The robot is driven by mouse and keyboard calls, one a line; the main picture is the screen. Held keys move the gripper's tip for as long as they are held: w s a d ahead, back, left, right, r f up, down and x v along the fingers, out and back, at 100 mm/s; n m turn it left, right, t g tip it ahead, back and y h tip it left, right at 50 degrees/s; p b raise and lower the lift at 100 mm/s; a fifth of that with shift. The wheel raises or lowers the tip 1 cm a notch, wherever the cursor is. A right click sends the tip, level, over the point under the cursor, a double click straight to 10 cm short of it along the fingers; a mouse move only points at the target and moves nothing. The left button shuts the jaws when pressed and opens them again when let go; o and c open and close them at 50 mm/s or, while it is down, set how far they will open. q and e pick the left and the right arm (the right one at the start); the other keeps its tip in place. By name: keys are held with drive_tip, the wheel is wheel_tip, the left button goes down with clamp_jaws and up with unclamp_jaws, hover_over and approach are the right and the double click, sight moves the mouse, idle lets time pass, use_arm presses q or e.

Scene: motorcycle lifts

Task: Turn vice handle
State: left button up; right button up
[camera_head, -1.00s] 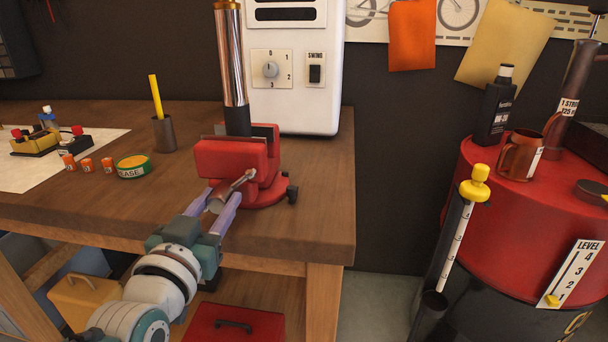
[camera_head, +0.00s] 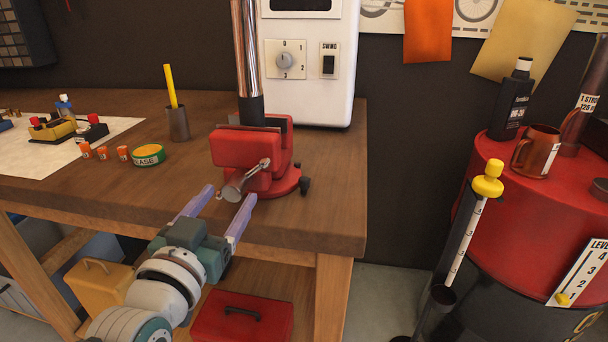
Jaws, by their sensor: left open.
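The red vice (camera_head: 246,149) stands on the front right of the wooden bench. A chrome and black tube (camera_head: 247,60) stands upright at its jaws. The vice handle (camera_head: 246,181) is a grey metal bar on the vice's front, tilted from lower left to upper right. My left gripper (camera_head: 228,208) is open, with two lilac fingers pointing up toward the vice. The fingers lie to the left and right of the handle's lower end, a little short of it. I see no contact. My right gripper is not in view.
The wooden bench (camera_head: 330,205) has a front edge just below the vice. A green-yellow tin (camera_head: 149,155), small orange cans and a pencil cup (camera_head: 178,124) stand left. A white machine (camera_head: 320,80) stands behind. A red drum (camera_head: 500,215) is at right.

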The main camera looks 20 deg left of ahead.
use_arm(q)
drive_tip(key=v, duration=0.7)
drive_tip(key=shift+s+p, duration=0.3)
drive_tip(key=shift+s, duration=0.1)
drive_tip(key=shift+d, duration=0.1)
drive_tip(key=s+d+r+m+g+h+p, duration=0.2)
drive_tip(key=s+d+g, duration=0.2)
drive_tip(key=s+g, duration=0.4)
drive_tip(key=s+d+r+m+g+h+p, duration=0.25)
drive_tip(key=s+g, duration=0.35)
drive_tip(key=s, duration=0.4)
wheel_tip(320, 180, up, 37)
drive_tip(key=p, duration=3.6)
drive_tip(key=shift+w+d+n+p, duration=0.35)
drive_tip(key=shift+w+d+n, duration=0.1)
drive_tip(key=shift+f, duration=0.15)
drive_tip(key=shift+c, duration=0.3)
